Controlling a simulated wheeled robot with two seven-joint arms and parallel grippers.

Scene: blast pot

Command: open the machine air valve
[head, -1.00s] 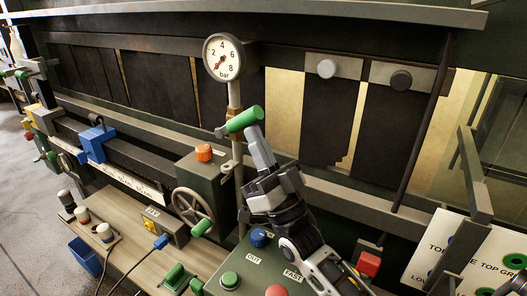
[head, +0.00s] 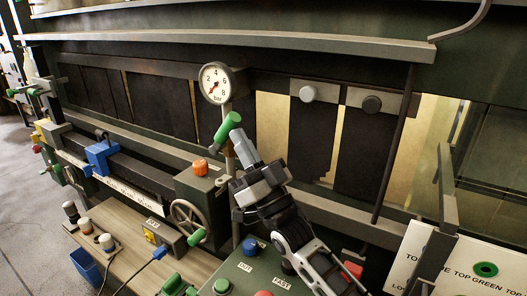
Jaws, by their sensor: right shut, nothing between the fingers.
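The air valve has a green lever handle (head: 228,127) on the vertical pipe just below the round white pressure gauge (head: 216,83). The handle slants steeply, its free end up and to the right. The gauge needle points to the lower left, at the low end of the scale. My right gripper (head: 239,137) is shut and empty. Its fingertips are at the right side of the handle and appear to touch it; the exact contact cannot be told. The fingers are beside the handle, not around it. My left gripper is not in view.
An orange knob (head: 201,168) and a handwheel (head: 190,218) are left of my right arm. A panel with blue (head: 250,247), green and red buttons lies below it. A dark diagonal rod (head: 394,150) and a white labelled plate (head: 455,262) are at the right.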

